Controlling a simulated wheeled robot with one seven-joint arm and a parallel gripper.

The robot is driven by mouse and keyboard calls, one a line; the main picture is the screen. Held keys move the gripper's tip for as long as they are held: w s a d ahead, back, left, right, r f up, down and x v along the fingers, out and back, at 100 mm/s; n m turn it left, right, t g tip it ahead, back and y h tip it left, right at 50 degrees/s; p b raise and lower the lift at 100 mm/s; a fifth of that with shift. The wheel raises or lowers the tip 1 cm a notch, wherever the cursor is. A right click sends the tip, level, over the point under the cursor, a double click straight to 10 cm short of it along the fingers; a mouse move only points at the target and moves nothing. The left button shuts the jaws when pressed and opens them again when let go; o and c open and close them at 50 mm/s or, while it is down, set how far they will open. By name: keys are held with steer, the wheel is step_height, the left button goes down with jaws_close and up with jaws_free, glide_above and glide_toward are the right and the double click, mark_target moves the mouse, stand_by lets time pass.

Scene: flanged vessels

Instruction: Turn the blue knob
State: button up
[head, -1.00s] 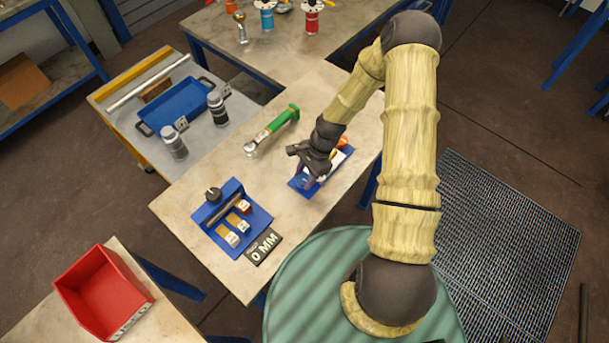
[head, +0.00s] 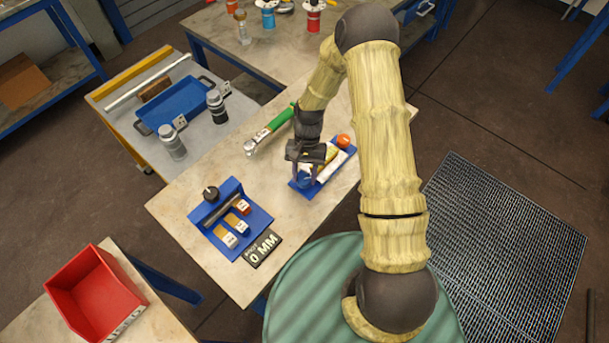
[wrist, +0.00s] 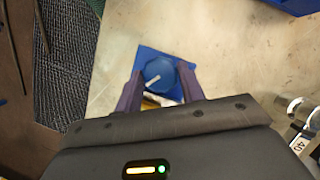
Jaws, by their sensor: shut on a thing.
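The blue knob (wrist: 161,72) shows in the wrist view as a round blue cap with a white pointer line, on a blue base plate (wrist: 150,54). My gripper (wrist: 161,80) has a finger on either side of the knob and is shut on it. The pointer slants toward the lower left in that view. In the head view my gripper (head: 304,170) points down at the near left end of the blue base (head: 302,189). The knob is mostly hidden behind the fingers there.
An orange round part (head: 343,141) sits at the base's far end. A green-handled wrench (head: 270,130) lies close by to the left.

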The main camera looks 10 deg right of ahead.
steer(key=shift+w+a+n+h+b, duration=0.15)
steer(key=shift+n+h+b, duration=0.25)
steer(key=shift+n, duration=0.8)
steer(key=o, duration=1)
steer(key=shift+c, duration=0.2)
steer(key=a+b+v, duration=0.1)
steer(key=b+v, duration=0.2)
steer(key=v, duration=1.4)
steer(key=shift+d+r, duration=0.25)
steer(key=shift+d, duration=0.05)
steer(key=shift+w, duration=0.1)
